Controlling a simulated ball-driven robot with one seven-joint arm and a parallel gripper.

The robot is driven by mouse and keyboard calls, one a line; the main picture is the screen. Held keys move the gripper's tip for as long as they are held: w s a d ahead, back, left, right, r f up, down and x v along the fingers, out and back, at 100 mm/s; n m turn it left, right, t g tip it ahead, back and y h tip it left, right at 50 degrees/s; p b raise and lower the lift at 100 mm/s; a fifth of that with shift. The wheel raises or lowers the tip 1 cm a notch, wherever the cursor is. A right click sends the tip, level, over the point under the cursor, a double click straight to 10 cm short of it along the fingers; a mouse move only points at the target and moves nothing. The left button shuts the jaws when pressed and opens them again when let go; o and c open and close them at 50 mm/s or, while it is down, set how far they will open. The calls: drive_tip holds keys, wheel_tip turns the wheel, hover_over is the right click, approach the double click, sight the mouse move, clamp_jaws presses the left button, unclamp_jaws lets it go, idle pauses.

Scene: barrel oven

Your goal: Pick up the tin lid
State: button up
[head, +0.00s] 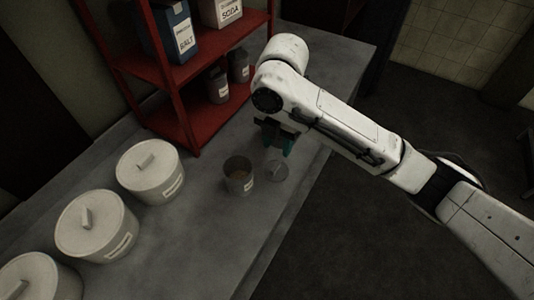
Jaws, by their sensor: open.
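A small round grey tin lid (278,170) lies flat on the grey counter, just right of an open tin. The open tin (239,177) is dark grey with a pale label and has brownish contents inside. My gripper (285,150) is open, with teal fingers pointing down, a little beyond the lid in the picture and apart from it. The upper part of my gripper is hidden behind the white arm. The exact height of the fingertips above the counter is hard to tell.
Several large white lidded tubs (151,172) stand along the left of the counter (205,240). A red shelf (185,128) at the back holds a blue salt box (168,32), a soda box (222,12) and two small lidded tins (218,86). The counter's front edge runs close right of the lid.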

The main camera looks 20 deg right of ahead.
drive_tip(key=b, duration=0.2)
hover_over(276, 166)
wheel_tip(276, 166, down, 5)
drive_tip(key=shift+s+a, duration=0.1)
drive_tip(key=shift+a, duration=0.05)
drive_tip(key=shift+f, duration=2.95)
clamp_jaws()
